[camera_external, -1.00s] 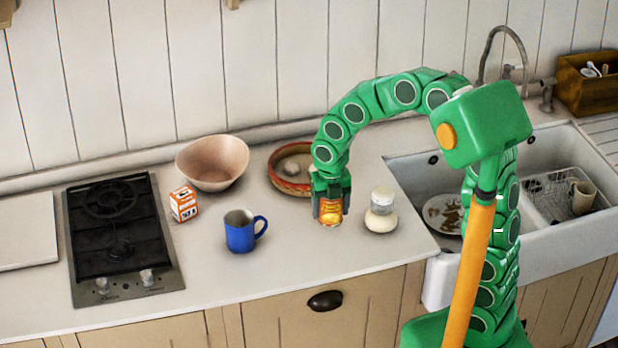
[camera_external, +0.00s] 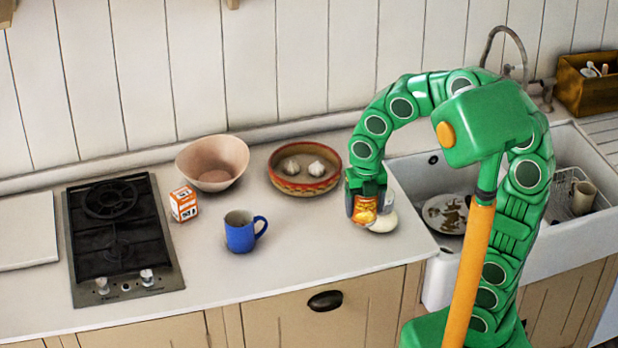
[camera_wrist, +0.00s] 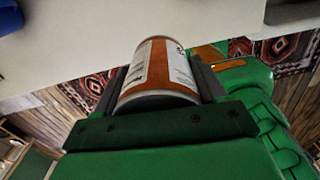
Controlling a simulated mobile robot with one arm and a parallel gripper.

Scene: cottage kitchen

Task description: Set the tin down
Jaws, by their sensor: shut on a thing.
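My gripper (camera_external: 366,204) is shut on an orange tin (camera_external: 364,212) with a white label, over the counter left of the sink. In the wrist view the tin (camera_wrist: 160,72) sits between the two fingers (camera_wrist: 160,85), its end showing beyond them. I cannot tell whether the tin touches the jar or the counter.
A patterned bowl (camera_external: 305,188) holding garlic bulbs stands behind left. A blue mug (camera_external: 240,232), an orange-white box (camera_external: 183,204), a pink bowl (camera_external: 213,160) and a black hob (camera_external: 120,240) are farther left. The counter (camera_external: 310,235) between mug and jar is clear. The sink (camera_external: 415,180) is right.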

